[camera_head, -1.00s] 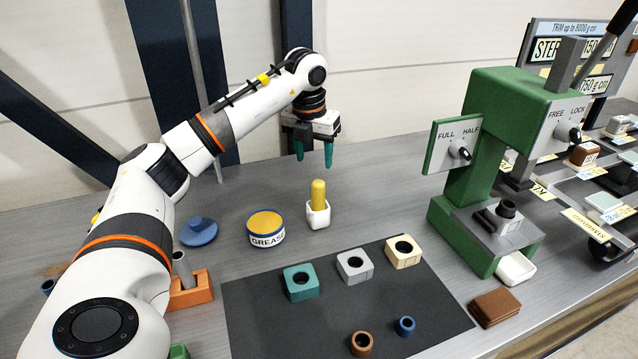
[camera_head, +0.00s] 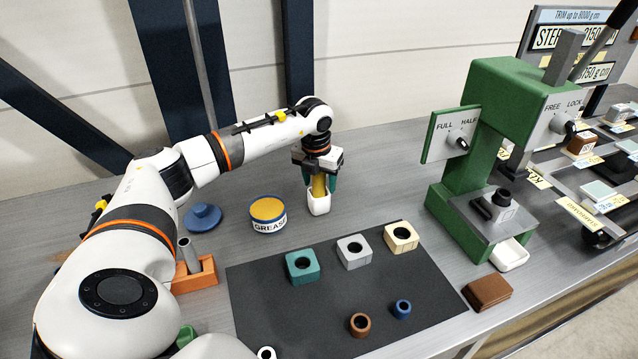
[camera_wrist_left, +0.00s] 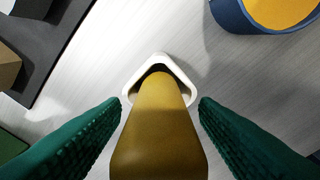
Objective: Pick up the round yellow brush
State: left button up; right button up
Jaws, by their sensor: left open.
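The round yellow brush (camera_head: 319,185) stands upright in a small white holder (camera_head: 319,204), beside the grease tin on the grey bench. My left gripper (camera_head: 319,182) is over it, with a green finger on either side of the yellow handle. In the left wrist view, the brush (camera_wrist_left: 160,125) rises between the two open green fingers, with a gap on each side. The white holder (camera_wrist_left: 131,92) shows around its lower end there. The part of the brush inside the holder is hidden. My right gripper is not seen.
The grease tin (camera_head: 268,222) is left of the holder, with a blue lid (camera_head: 203,218) further left. A dark mat (camera_head: 300,315) with several blocks and rings lies in front. A green press (camera_head: 490,130) stands to the right.

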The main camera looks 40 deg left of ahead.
pick_arm(q)
jog(key=c, duration=1)
notch_tip(320, 180, up, 10)
jog(key=shift+r+b, duration=0.1)
jog(key=shift+b, duration=0.75)
jog(key=shift+c, duration=0.2)
